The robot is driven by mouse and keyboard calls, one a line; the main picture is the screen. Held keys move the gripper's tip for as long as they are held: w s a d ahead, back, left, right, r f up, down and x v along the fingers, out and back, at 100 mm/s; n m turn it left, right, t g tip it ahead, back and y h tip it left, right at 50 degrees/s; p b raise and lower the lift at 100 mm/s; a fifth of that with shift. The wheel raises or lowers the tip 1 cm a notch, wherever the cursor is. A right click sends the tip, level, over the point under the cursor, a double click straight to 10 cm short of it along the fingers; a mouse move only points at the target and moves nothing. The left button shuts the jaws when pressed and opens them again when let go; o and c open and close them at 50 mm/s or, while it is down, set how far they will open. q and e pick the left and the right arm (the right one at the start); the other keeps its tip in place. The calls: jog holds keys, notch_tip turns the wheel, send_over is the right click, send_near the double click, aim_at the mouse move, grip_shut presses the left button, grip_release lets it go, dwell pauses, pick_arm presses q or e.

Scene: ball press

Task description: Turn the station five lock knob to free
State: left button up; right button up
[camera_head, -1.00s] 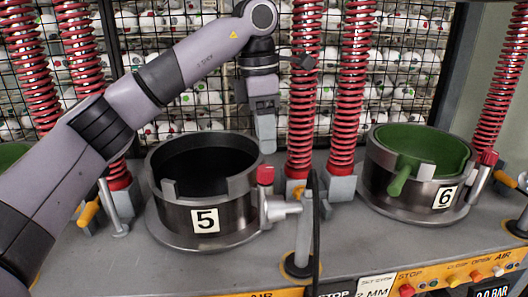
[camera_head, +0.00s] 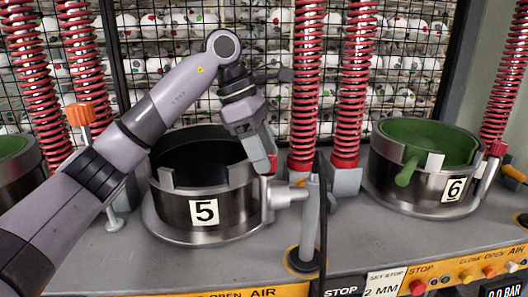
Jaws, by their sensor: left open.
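Station five is a dark metal pot (camera_head: 228,205) with an open top and a white label reading 5. A red knob (camera_head: 273,163) sits at its right rim, above a grey fitting (camera_head: 288,195). My left gripper (camera_head: 264,160) is open, pointing down at the pot's right rim. Its fingers overlap the red knob in the picture and partly hide it. I cannot tell whether they touch the knob or are around it. The knob's lock or free position cannot be read. My right gripper is not in view.
Red springs (camera_head: 306,80) rise behind the pots. A grey post (camera_head: 310,220) and a dark cable stand right of station five. Station six (camera_head: 420,185), with a green inside, is farther right. An orange handle (camera_head: 80,114) stands at left. Button panels line the front edge.

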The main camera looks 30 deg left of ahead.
pick_arm(q)
jog(key=shift+d+f, duration=0.1)
jog(key=shift+f, duration=0.05)
jog(key=c, duration=1)
jog(key=shift+n+t, duration=0.4)
jog(key=shift+n, duration=0.4)
jog(key=shift+c, duration=0.2)
jog(key=o, duration=1)
jog(key=shift+o, duration=0.2)
